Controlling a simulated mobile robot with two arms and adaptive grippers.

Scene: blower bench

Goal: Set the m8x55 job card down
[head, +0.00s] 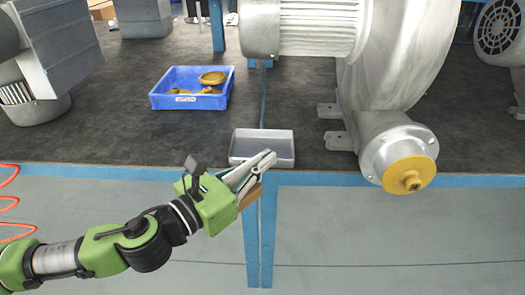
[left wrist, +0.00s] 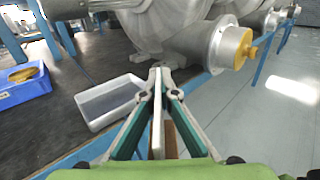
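My left gripper (head: 268,156) is at the front edge of the bench, beside the front right of a shallow grey tray (head: 262,134). In the left wrist view its fingertips (left wrist: 159,72) come together on a thin, flat piece seen nearly edge-on, pale with a tan side. I take this to be the job card (left wrist: 157,125); its tan part (head: 251,196) also shows under the fingers in the head view. No print on it can be read. The tray, which looks empty, also shows in the left wrist view (left wrist: 112,100). My right gripper is in neither view.
A blue bin (head: 191,103) with yellow parts stands behind and left of the tray. A large grey blower (head: 395,60) with a yellow-capped outlet (head: 409,174) fills the right. Dark bench top (head: 115,125) is clear at the left. The bench's blue edge runs under my gripper.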

